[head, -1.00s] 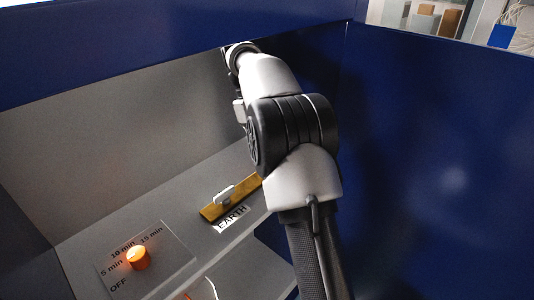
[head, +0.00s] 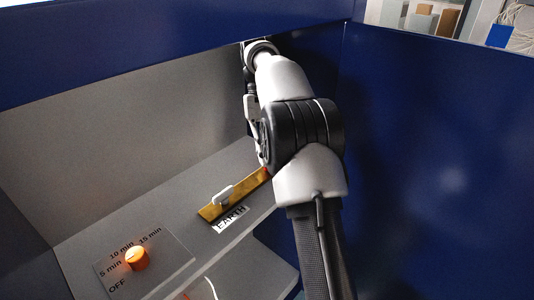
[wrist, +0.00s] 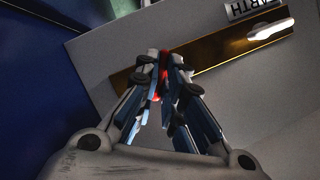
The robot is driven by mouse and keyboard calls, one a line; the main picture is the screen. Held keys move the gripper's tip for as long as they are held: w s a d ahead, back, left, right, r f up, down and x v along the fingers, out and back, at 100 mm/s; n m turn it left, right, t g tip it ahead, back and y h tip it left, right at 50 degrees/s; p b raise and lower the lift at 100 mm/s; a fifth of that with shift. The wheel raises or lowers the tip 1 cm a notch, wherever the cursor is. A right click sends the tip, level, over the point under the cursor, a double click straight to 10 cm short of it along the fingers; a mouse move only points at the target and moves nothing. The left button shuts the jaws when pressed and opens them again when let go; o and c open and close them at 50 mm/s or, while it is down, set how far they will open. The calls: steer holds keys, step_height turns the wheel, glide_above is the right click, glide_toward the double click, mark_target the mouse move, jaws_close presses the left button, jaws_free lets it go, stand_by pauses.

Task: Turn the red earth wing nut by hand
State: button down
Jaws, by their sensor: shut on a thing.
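The red earth wing nut (wrist: 164,66) sits at the far end of a brass bar and shows as red between my fingers in the wrist view. In the head view only a speck of red (head: 266,173) shows at the bar's right end, beside my arm. My gripper (wrist: 163,72) is shut on the wing nut, with one finger on each side. The fingers hide most of the nut, so its angle cannot be told. In the head view my arm covers much of the gripper.
The brass bar (head: 236,194) lies on the grey shelf, with a white wing nut (head: 222,196) on it and an EARTH label (head: 232,219) in front. An orange timer knob (head: 137,258) stands at the left. Blue walls (head: 430,150) close the right side and top.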

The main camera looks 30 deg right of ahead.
steer(key=shift+r, duration=0.15)
steer(key=c, duration=1.7)
jaws_free()
